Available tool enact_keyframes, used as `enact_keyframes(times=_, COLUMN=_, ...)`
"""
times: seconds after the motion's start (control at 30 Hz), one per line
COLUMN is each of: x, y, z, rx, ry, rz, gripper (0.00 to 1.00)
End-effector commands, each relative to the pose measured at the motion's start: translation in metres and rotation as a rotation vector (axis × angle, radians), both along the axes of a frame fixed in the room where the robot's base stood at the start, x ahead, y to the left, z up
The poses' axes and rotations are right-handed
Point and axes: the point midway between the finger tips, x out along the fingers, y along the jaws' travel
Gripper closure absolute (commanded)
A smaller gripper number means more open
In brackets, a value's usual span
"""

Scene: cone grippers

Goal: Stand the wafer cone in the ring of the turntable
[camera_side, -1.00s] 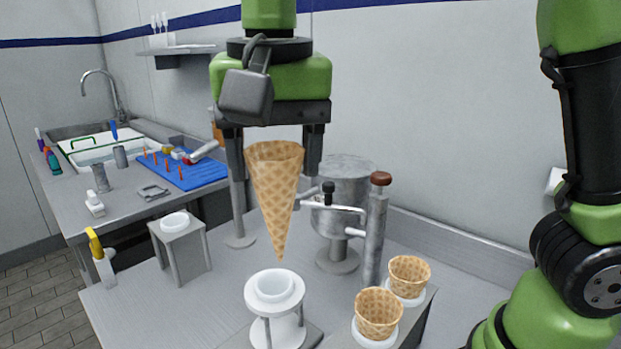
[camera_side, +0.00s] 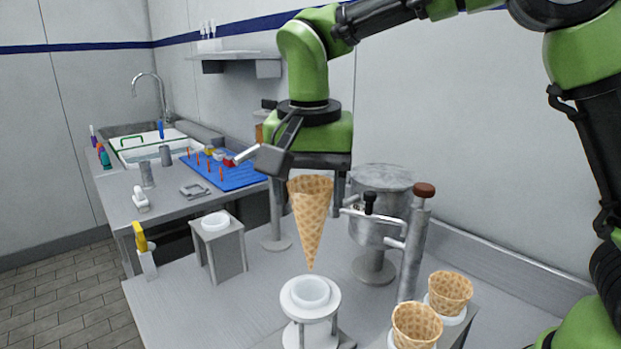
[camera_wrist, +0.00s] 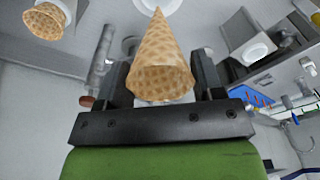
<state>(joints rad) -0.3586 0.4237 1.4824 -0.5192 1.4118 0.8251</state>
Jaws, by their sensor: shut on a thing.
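The wafer cone (camera_side: 311,215) hangs point down, close to upright, in my gripper (camera_side: 308,192). My gripper is shut on the cone near its wide open end. In the wrist view the cone (camera_wrist: 160,65) sits between the two dark fingers of my gripper (camera_wrist: 162,82). The turntable's white ring (camera_side: 288,299) stands on a pedestal directly below the cone. The ring shows partly at the top of the wrist view (camera_wrist: 172,5).
Two wafer cups (camera_side: 416,325) (camera_side: 450,292) stand in white holders at the right. A metal post with a brown knob (camera_side: 416,245) and a steel drum (camera_side: 382,215) stand behind the ring. A small stand with a white dish (camera_side: 215,222) is at the left. Bench between is clear.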

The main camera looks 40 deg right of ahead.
Motion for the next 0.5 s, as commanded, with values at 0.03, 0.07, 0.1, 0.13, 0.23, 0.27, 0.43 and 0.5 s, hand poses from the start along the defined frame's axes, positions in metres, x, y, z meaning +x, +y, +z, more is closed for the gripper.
enact_keyframes(times=0.03, x=0.000, y=0.000, z=0.000, rx=0.000, ry=0.000, rz=0.000, gripper=0.48)
enact_keyframes(times=0.07, x=0.000, y=0.000, z=0.000, rx=0.000, ry=0.000, rz=0.000, gripper=0.48)
enact_keyframes(times=0.1, x=0.000, y=0.000, z=0.000, rx=0.000, ry=0.000, rz=0.001, gripper=0.48)
enact_keyframes(times=0.13, x=0.000, y=0.000, z=0.000, rx=0.001, ry=0.000, rz=0.001, gripper=0.48)
enact_keyframes(times=0.23, x=0.000, y=0.000, z=-0.002, rx=0.000, ry=0.002, rz=0.002, gripper=0.48)
enact_keyframes(times=0.27, x=0.000, y=0.000, z=-0.004, rx=-0.001, ry=0.002, rz=0.002, gripper=0.48)
enact_keyframes(times=0.43, x=0.000, y=0.000, z=-0.015, rx=-0.002, ry=0.004, rz=0.002, gripper=0.48)
enact_keyframes(times=0.5, x=-0.001, y=0.000, z=-0.021, rx=-0.001, ry=0.004, rz=0.003, gripper=0.48)
